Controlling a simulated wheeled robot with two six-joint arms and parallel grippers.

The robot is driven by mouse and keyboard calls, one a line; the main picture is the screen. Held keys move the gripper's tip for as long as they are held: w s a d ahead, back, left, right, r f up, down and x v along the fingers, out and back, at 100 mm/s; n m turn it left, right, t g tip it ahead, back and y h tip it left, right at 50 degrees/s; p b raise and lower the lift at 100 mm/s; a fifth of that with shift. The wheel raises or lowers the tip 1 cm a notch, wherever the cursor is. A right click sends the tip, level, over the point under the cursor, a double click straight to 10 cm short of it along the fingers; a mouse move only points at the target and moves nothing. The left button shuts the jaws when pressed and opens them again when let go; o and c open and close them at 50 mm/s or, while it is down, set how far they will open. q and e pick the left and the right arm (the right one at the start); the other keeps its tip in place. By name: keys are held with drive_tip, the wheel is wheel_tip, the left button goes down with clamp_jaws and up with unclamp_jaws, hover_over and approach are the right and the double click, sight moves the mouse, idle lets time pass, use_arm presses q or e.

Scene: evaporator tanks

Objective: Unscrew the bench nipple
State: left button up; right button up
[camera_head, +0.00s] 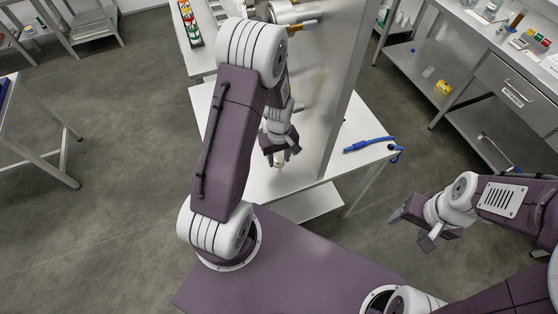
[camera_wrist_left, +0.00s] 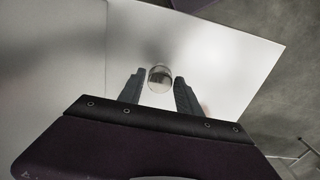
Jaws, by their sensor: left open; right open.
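The bench nipple appears to be the short round metallic piece (camera_wrist_left: 160,78) in the left wrist view, seen nearly end-on above the white bench top. My left gripper (camera_head: 278,157) is open and points down over the white bench, beside the upright metal panel. In the left wrist view its two dark fingers stand on either side of the round piece, with a gap visible on both sides. In the head view the fingers and wrist mostly hide this piece; only a small pale bit shows below them. My right gripper (camera_head: 424,232) is open and empty, off to the right over the floor.
The upright metal panel (camera_head: 345,85) stands on the white bench (camera_head: 317,186), right of my left gripper. A blue hose or handle (camera_head: 370,144) lies on the bench's right part. A steel side bench (camera_head: 500,70) stands at the right. The grey floor between is clear.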

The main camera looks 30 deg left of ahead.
use_arm(q)
drive_tip(key=m, duration=0.3)
drive_tip(key=shift+p, duration=0.35)
drive_tip(key=shift+m, duration=1)
drive_tip(key=m, duration=0.3)
drive_tip(key=shift+p, duration=0.35)
drive_tip(key=shift+m, duration=0.9)
drive_tip(key=m, duration=0.3)
drive_tip(key=shift+p, duration=0.3)
drive_tip(key=shift+m, duration=1)
clamp_jaws()
drive_tip(key=n, duration=0.2)
drive_tip(key=shift+n, duration=0.3)
drive_tip(key=n, duration=0.2)
drive_tip(key=shift+n+p, duration=0.3)
drive_tip(key=shift+p, duration=0.05)
